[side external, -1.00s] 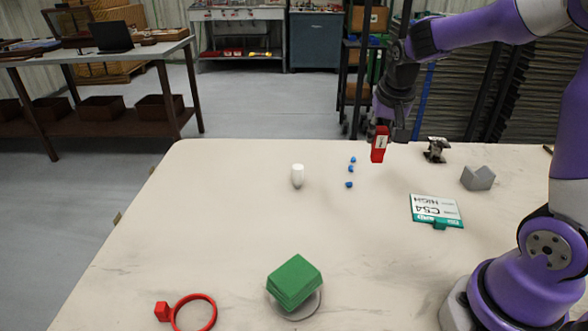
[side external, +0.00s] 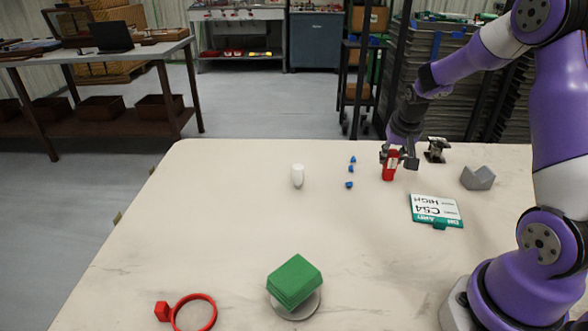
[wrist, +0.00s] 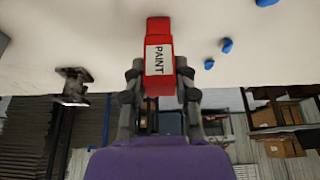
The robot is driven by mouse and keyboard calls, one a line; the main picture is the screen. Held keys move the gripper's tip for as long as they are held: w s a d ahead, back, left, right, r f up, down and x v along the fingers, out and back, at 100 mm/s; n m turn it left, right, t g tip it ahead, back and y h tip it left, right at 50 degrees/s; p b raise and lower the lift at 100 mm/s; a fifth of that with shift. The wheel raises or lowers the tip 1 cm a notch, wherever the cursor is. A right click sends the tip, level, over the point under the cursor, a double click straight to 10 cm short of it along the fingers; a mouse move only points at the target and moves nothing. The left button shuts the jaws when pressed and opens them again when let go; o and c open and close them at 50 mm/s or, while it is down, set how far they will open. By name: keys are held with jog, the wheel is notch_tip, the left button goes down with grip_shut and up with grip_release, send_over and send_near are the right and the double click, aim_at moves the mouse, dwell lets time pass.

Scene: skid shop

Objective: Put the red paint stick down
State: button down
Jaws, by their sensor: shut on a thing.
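The red paint stick (side external: 389,172) is a short red block with a white label. In the wrist view the red paint stick (wrist: 158,29) shows the word PAINT on its label. My gripper (side external: 397,157) is shut on it near the back right of the table and holds it roughly upright. In the wrist view my gripper's fingers (wrist: 159,80) sit on both sides of the stick. The stick's lower end is at or close to the table top (side external: 240,215); I cannot tell whether it touches.
Several small blue pieces (side external: 350,169) and a white cylinder (side external: 298,175) stand left of the stick. A dark metal part (side external: 436,149), a grey V-block (side external: 478,178) and a white-green sign (side external: 436,209) lie to the right. A green block (side external: 294,280) and red ring (side external: 194,311) are in front.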

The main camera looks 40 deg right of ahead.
jog(key=c, duration=0.6)
grip_release()
jog(key=shift+f, duration=0.1)
jog(key=shift+c, duration=0.2)
jog(key=shift+r, duration=0.35)
jog(key=a+v, duration=0.1)
jog(key=v, duration=1.1)
jog(key=s+a+n+y, duration=0.1)
jog(key=s+a+n, duration=0.1)
jog(key=a, duration=0.4)
jog(key=s+a+r+n+t+y, duration=0.1)
jog(key=s+a+n, duration=0.2)
jog(key=a+n, duration=0.1)
jog(key=s+a+n+t+y, duration=0.1)
jog(key=s+a+n, duration=0.2)
jog(key=a, duration=0.4)
jog(key=shift+s+a+r, duration=0.15)
jog(key=shift+a+r, duration=0.05)
jog(key=shift+a, duration=0.15)
